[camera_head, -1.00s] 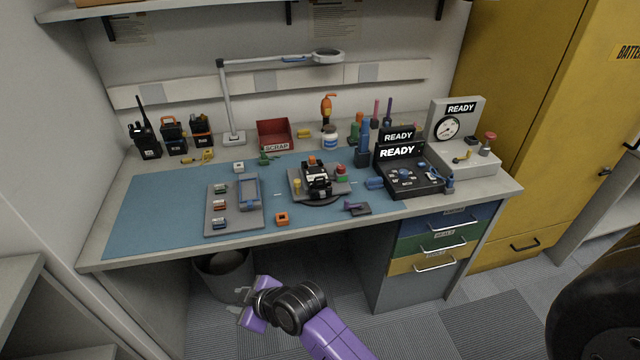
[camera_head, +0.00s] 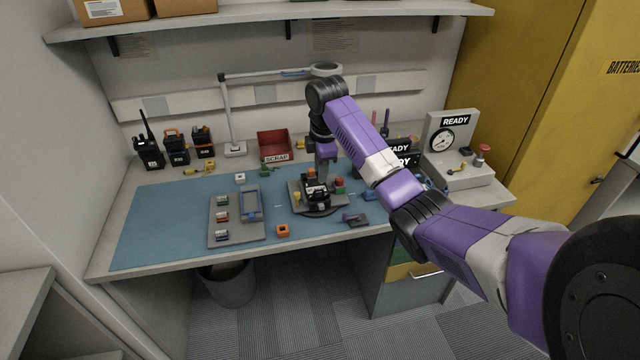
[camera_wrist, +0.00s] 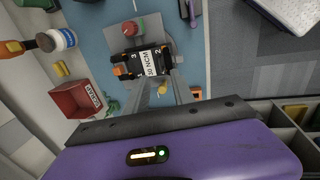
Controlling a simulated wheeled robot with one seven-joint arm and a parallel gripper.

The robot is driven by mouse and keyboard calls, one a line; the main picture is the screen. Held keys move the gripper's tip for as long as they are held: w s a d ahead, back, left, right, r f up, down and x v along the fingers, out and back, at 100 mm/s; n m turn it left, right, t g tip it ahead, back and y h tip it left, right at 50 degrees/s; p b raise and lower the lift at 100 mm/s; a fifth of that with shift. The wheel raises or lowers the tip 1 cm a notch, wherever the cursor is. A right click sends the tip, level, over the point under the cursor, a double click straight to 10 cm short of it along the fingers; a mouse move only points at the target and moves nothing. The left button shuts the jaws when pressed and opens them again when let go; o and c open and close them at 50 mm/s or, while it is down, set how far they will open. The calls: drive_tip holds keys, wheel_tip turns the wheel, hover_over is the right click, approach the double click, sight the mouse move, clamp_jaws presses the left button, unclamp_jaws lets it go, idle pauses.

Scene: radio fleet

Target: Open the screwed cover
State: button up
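A black radio (camera_head: 317,194) with a white label lies on the grey round-based holder (camera_head: 328,209) in the middle of the blue mat. It also shows in the wrist view (camera_wrist: 147,63), label up. A yellow knob (camera_wrist: 162,89), an orange knob (camera_wrist: 120,71) and a red knob (camera_wrist: 129,28) sit around it. The screwed cover cannot be told apart from the radio body at this size. My gripper (camera_head: 323,174) points down just above and behind the radio. Its two grey fingers (camera_wrist: 173,74) look apart and empty; contact cannot be told.
A grey tray (camera_head: 224,238) with small parts is left of the holder. The red scrap bin (camera_head: 274,146), lamp (camera_head: 229,120) and upright radios (camera_head: 148,143) stand behind. The mat's left part is clear.

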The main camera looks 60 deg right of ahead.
sight(320, 190)
drive_tip(key=shift+w+d+f+p, duration=0.15)
drive_tip(key=shift+d+f, duration=0.05)
drive_tip(key=shift+f, duration=1.05)
drive_tip(key=shift+w+d+f+p, duration=0.15)
drive_tip(key=shift+d+f+p, duration=0.05)
drive_tip(key=shift+f, duration=1.05)
drive_tip(key=shift+w+d+f+p, duration=0.15)
drive_tip(key=shift+d+f, duration=0.05)
drive_tip(key=shift+f, duration=1.05)
clamp_jaws()
